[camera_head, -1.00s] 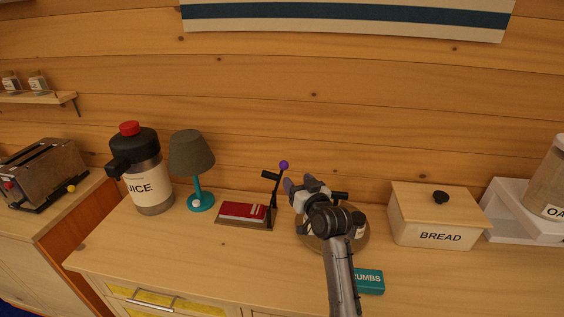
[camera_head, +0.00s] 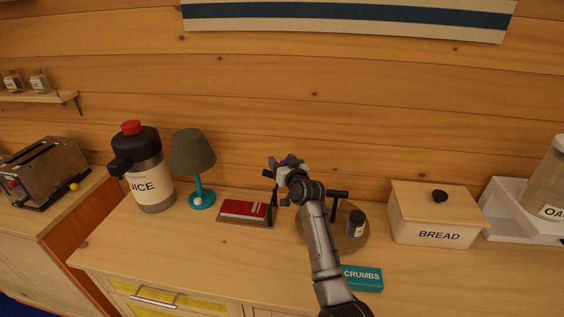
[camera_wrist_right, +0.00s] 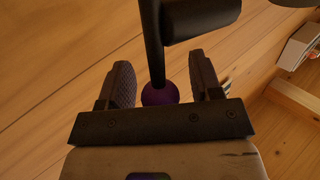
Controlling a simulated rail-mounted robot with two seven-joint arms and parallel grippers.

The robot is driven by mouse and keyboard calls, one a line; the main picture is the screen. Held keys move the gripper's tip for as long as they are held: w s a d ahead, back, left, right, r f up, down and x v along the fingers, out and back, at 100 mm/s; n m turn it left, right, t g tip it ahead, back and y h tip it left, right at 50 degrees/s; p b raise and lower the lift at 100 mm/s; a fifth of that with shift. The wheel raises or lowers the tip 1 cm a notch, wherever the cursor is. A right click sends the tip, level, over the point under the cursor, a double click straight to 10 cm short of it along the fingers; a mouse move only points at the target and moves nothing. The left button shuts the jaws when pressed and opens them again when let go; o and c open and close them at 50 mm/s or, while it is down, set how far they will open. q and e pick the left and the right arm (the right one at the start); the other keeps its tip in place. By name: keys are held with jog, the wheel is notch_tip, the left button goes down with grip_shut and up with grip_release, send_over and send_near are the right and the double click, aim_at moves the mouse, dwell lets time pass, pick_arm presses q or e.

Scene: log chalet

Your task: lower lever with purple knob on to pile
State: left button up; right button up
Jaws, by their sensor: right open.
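The lever (camera_head: 275,191) is a thin dark upright arm on a small brown base (camera_head: 232,223). The pile (camera_head: 243,209), a red block with pale edges, lies flat on that base, left of the lever's foot. My right gripper (camera_head: 287,162) is at the lever's top and covers most of it in the head view. In the right wrist view, the purple knob (camera_wrist_right: 160,94) sits between my two open fingers, with a visible gap to each. The black lever rod (camera_wrist_right: 153,45) runs up from the knob, beside a thick dark cylinder (camera_wrist_right: 201,17). My left gripper is out of view.
A teal lamp (camera_head: 194,157) and juice jug (camera_head: 147,175) stand left of the base. A round board (camera_head: 325,240) with a small jar (camera_head: 355,222) is to the right, before the bread box (camera_head: 435,217). A teal crumbs box (camera_head: 362,279) lies near my right arm.

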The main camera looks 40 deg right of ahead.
jog(key=shift+c, duration=0.4)
grip_shut()
